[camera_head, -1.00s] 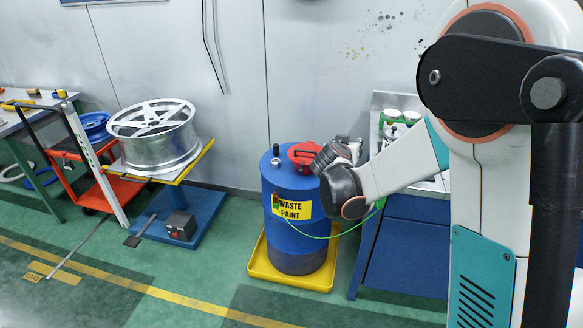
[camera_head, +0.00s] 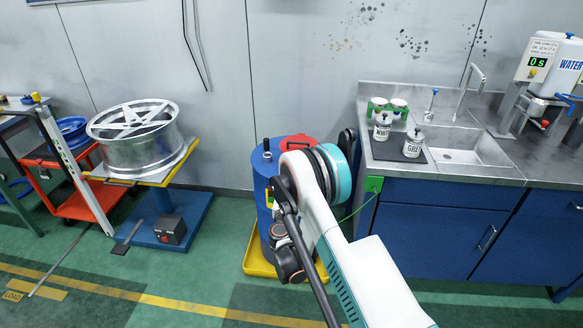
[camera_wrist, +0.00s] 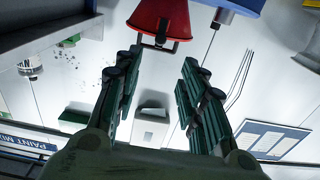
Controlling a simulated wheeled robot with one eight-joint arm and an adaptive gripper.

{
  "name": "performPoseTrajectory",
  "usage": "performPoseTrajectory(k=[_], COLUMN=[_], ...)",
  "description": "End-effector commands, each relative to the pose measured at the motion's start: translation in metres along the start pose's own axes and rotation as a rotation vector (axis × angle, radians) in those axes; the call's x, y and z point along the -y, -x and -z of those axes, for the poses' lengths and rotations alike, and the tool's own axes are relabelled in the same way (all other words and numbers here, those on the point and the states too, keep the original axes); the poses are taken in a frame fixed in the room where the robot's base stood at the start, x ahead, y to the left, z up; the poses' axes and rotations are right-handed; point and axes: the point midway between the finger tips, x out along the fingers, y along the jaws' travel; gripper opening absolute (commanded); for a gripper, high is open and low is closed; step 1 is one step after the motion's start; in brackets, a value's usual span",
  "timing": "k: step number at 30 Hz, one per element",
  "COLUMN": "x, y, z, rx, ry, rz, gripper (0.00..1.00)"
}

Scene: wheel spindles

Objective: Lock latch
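A red lid-like funnel (camera_head: 297,142) sits on top of the blue drum (camera_head: 262,162), partly behind my arm. In the wrist view, which looks upside down, the red funnel (camera_wrist: 166,17) shows at the top with a dark latch-like bracket (camera_wrist: 160,40) on its edge. Whether this latch is locked I cannot tell. My gripper (camera_wrist: 161,60) is open and empty, with its green-padded fingers apart. The bracket appears just beyond and between the fingertips, with no contact visible. In the head view my arm hides much of the drum, and the fingers cannot be made out.
The drum stands in a yellow tray (camera_head: 256,262). A sink counter (camera_head: 455,180) with blue cabinets is close on the right, holding paint cans (camera_head: 413,143). A wheel rim (camera_head: 137,135) on a lift stands left. Green floor is clear in front.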

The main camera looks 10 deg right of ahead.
Motion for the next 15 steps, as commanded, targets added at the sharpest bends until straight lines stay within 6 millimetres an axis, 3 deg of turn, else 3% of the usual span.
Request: performPoseTrajectory(k=[5,15], x=[0.0,0.0], y=[-0.011,-0.074], z=[-0.002,-0.005], rx=[-0.003,-0.002], ry=[-0.001,-0.001], rz=[0.001,0.0], gripper=[0.38,0.38])
